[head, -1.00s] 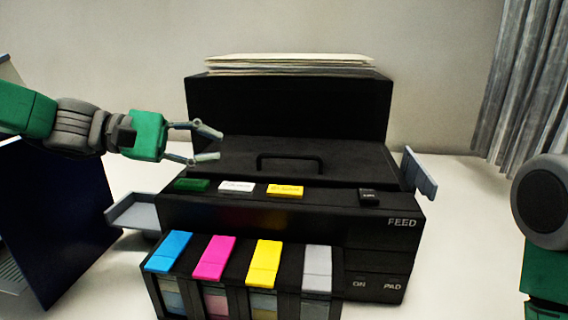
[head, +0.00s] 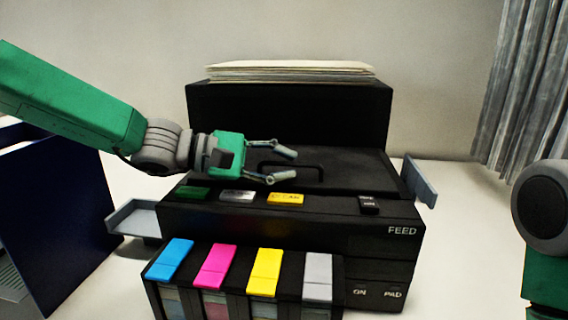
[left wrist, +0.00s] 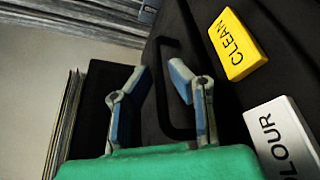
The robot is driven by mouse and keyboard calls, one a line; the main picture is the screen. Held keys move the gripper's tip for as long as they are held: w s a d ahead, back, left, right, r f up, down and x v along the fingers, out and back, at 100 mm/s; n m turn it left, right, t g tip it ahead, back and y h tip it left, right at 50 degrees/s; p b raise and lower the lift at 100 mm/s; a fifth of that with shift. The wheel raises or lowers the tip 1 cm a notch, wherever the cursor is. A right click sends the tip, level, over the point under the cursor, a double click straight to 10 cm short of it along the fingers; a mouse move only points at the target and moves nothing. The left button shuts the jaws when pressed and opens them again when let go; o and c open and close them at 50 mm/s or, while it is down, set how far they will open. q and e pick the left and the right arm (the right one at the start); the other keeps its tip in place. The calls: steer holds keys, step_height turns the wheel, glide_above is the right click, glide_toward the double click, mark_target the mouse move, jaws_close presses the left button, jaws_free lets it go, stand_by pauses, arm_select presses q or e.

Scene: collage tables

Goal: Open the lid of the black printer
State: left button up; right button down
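The black printer (head: 310,221) stands on the white table with its lid (head: 345,165) down. A black bar handle (head: 308,165) sits on the lid; it also shows in the left wrist view (left wrist: 161,95). My left gripper (head: 284,166) is open at the left end of the handle. In the left wrist view its two fingers (left wrist: 163,82) are apart, with the handle in line with the gap between them. I cannot tell whether they touch it. Of my right arm only a part shows at the right edge; its gripper is out of view.
Yellow (head: 285,199), white and green buttons lie in front of the lid. Coloured ink tanks (head: 265,272) stand at the printer's front. A paper stack (head: 290,71) rises behind. Grey side trays (head: 135,219) stick out. A dark blue panel (head: 60,220) stands at left.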

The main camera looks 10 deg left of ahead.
arm_select(q)
steer(key=shift+a, duration=0.25)
jaws_close()
steer(key=r+n+p, duration=0.1)
steer(key=r+p, duration=0.1)
steer(key=p, duration=0.1)
steer(key=w+r+g+p, duration=0.1)
steer(key=r+p, duration=0.1)
steer(key=p, duration=0.2)
steer(key=w+r+n+p, duration=0.1)
steer(key=r+p, duration=0.1)
steer(key=p, duration=0.2)
steer(key=shift+w+n+g+y, duration=0.1)
steer(key=shift+n+g+y, duration=0.2)
steer(key=shift+w+r+n+g+p, duration=0.55)
steer(key=shift+w+r+n, duration=0.65)
steer(key=shift+w+r, duration=0.4)
jaws_free()
